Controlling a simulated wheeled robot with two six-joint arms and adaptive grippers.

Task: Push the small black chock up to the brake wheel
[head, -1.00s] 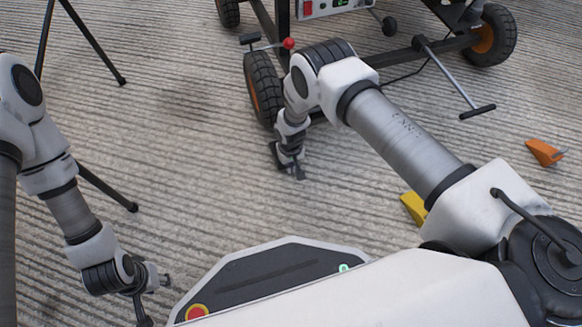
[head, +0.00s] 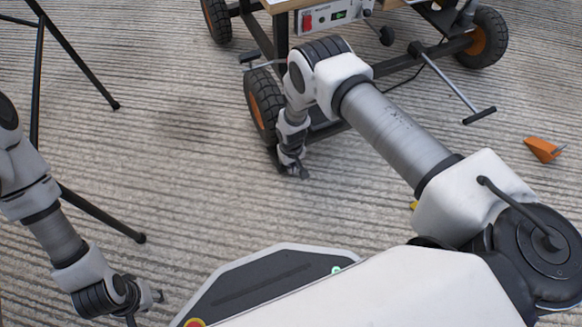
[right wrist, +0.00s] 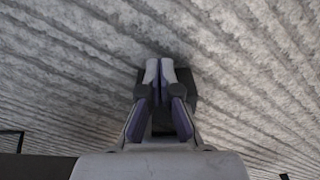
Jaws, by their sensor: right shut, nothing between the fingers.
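The brake wheel (head: 264,104), a black tyre with an orange hub, stands at the cart's near left corner, partly covered by my right arm. My right gripper (head: 294,171) is low over the ground just in front of this wheel. In the right wrist view its fingers (right wrist: 160,68) are shut together with nothing between them. A dark block, apparently the small black chock (right wrist: 189,82), shows behind the fingertips and is mostly hidden by them; I cannot tell if they touch. In the head view I cannot make the chock out. My left gripper (head: 150,299) hangs at lower left, away from the wheel.
The wheeled cart (head: 332,16) stands at the top, with a tow handle (head: 460,90) reaching toward the right. An orange chock (head: 544,149) lies at right. A yellow object (head: 414,205) is almost hidden by my arm. Black tripod legs (head: 80,60) stand at left; ribbed floor between is clear.

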